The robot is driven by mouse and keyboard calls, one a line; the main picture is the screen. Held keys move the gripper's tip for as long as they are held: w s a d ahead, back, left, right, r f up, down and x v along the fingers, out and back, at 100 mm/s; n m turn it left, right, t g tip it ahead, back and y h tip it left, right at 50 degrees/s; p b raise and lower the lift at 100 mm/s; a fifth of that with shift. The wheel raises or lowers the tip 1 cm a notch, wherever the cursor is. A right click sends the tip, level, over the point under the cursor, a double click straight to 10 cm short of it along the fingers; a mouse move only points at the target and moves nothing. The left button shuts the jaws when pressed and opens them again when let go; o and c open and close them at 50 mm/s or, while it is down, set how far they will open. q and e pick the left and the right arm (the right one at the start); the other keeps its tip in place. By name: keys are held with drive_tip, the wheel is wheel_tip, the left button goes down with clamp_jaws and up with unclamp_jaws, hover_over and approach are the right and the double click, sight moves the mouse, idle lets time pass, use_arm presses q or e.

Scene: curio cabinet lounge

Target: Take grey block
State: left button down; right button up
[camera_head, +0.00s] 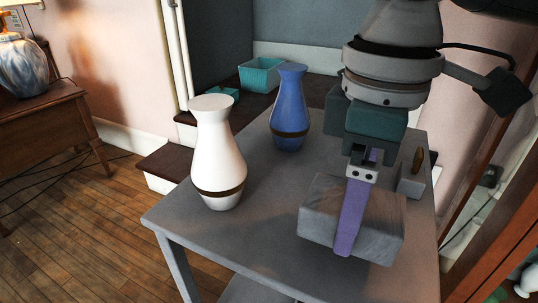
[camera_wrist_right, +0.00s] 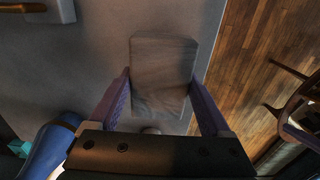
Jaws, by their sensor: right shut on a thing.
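The grey block (camera_head: 380,218) is near the front right of the grey table (camera_head: 180,215). It also shows in the right wrist view (camera_wrist_right: 163,65), between two purple fingers. My right gripper (camera_head: 348,225) comes down from above and is shut on the block, with one purple finger across its near face; the other finger is mostly hidden in the head view. The block looks level. I cannot tell whether it rests on the tabletop or is slightly off it. My left gripper is not in view.
A white vase (camera_head: 215,155) and a blue vase (camera_head: 290,110) stand on the table left of the block. A small grey piece with a gold part (camera_head: 412,180) is behind it. Teal boxes (camera_head: 260,75) lie beyond. Wooden floor (camera_head: 90,220) is open at left.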

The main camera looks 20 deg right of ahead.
wheel_tip(320, 180, up, 18)
drive_tip(key=p, duration=0.6)
drive_tip(key=shift+f, duration=0.25)
